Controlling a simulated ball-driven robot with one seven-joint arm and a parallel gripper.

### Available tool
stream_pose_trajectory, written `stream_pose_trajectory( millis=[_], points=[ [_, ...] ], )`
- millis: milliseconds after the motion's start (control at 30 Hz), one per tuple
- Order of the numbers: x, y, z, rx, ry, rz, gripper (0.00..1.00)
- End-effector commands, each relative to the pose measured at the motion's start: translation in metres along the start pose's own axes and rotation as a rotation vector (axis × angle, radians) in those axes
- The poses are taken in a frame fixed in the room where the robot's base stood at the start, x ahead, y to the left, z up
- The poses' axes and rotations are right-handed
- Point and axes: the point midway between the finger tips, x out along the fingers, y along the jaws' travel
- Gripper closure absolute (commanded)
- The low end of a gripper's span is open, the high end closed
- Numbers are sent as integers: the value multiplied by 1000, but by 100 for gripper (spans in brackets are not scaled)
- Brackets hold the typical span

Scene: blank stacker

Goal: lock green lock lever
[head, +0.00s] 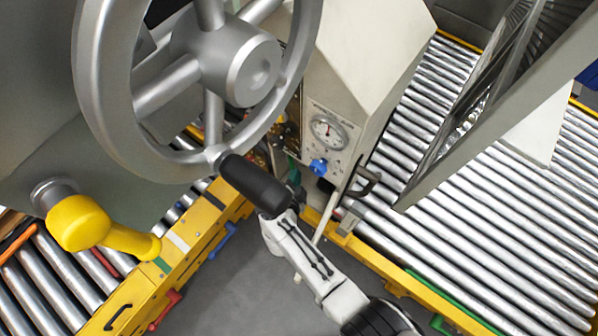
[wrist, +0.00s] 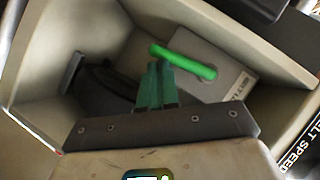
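In the wrist view, the bright green lock lever (wrist: 183,62) is a rounded bar slanting down to the right. It sits inside a beige recess, beside a pale plate (wrist: 228,84) with small lettering. My gripper (wrist: 159,66) reaches in from below. Its two teal fingers are side by side with almost no gap, and look shut. The fingertips are at the near side of the lever, close to its left part; I cannot tell if they touch it. The lever does not appear between the fingers.
A large grey handwheel (head: 238,72) with a black handle (head: 255,184) stands close in front. A yellow knob lever (head: 80,222) is at left. A beige cabinet (head: 365,62) carries a dial (head: 328,131) and blue knob (head: 319,167). Roller conveyors (head: 470,230) flank the grey floor (head: 235,285).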

Motion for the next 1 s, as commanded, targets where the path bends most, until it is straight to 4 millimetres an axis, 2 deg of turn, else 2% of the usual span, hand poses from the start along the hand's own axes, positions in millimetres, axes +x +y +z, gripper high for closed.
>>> stream_pose_trajectory(
  millis=[333,1000],
  points=[
    [5,0,7,-1,0,1,100],
    [4,-1,8,-1,-1,0,100]
  ],
)
